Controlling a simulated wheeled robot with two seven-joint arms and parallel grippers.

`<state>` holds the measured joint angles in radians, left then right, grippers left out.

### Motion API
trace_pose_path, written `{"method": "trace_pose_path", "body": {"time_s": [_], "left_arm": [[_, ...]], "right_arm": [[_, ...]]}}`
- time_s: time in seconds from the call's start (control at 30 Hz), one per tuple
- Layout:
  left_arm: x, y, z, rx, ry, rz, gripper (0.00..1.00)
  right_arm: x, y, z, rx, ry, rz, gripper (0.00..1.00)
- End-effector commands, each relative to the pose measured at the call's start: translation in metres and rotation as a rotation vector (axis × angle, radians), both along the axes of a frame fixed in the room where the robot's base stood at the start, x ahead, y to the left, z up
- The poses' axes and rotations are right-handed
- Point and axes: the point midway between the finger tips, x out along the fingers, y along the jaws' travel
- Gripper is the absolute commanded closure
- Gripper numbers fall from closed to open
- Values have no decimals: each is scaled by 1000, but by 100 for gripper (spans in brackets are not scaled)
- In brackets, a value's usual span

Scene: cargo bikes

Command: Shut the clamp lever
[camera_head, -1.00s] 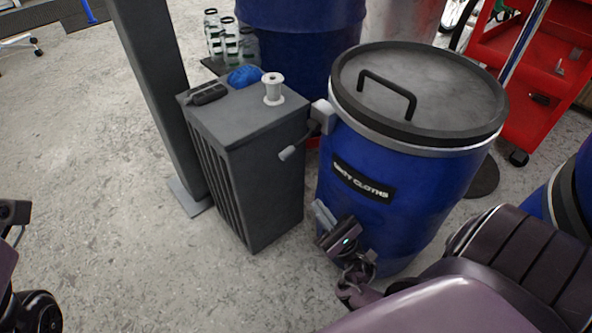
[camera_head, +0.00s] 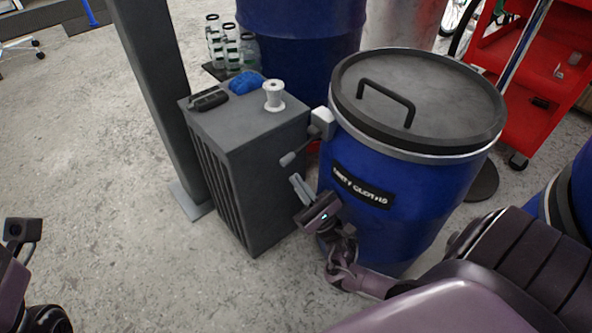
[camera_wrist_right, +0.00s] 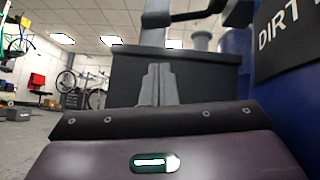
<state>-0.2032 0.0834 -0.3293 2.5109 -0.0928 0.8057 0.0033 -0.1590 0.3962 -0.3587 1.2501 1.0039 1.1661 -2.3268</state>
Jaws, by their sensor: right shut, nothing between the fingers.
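My left gripper's fingers are out of view; only left arm parts show.
A dark grey cabinet (camera_head: 260,190) stands close left of the drum, leaving a narrow gap. On it are a white spool (camera_head: 273,96), a blue cloth (camera_head: 246,82) and a black object (camera_head: 208,99). A grey post stands behind it.

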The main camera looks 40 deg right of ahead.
Motion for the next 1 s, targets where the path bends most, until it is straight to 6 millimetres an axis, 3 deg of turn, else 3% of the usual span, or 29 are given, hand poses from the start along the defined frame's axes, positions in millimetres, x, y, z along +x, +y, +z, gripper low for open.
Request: {"method": "trace_pose_path", "body": {"time_s": [0.1, 0.3, 1.0], "left_arm": [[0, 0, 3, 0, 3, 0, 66], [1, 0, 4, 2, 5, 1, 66], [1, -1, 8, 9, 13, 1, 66]], "right_arm": [[4, 4, 20, -3, -1, 3, 100], [4, 8, 38, -1, 0, 2, 100], [3, 12, 48, 39, 4, -1, 100]]}}
